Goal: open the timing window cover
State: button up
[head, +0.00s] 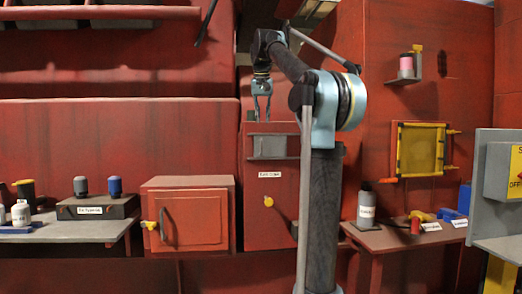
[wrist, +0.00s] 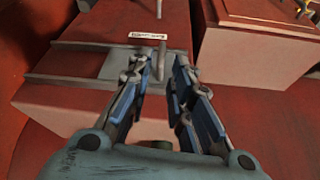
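A tall red cabinet (head: 268,200) carries a grey cover plate (head: 272,147) between horizontal rails near its top. A small white label (head: 270,174) sits below the plate, too small to read surely. In the wrist view the grey plate (wrist: 118,68) shows below my fingers, with an upright grey handle bar (wrist: 160,62) on it. My gripper (head: 262,112) hangs fingers-down at the cabinet's top. In the wrist view my gripper (wrist: 158,80) is open, and the bar shows in the gap between its fingertips. I cannot tell whether they touch it. The plate covers its opening.
A lower red box (head: 188,215) with a handle and yellow latch stands left of the cabinet. A yellow knob (head: 295,201) sits low on the cabinet. A yellow frame (head: 421,150) hangs on the right wall. A bench (head: 395,238) with a bottle and tools stands right.

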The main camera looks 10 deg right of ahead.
aim_at(261, 142)
jog(key=x, duration=0.5)
jog(key=w+x, duration=0.1)
jog(key=x, duration=0.4)
jog(key=w+r+x, duration=0.1)
jog(key=x, duration=0.5)
jog(key=shift+w+a, duration=0.2)
jog(key=shift+a, duration=0.1)
grip_shut()
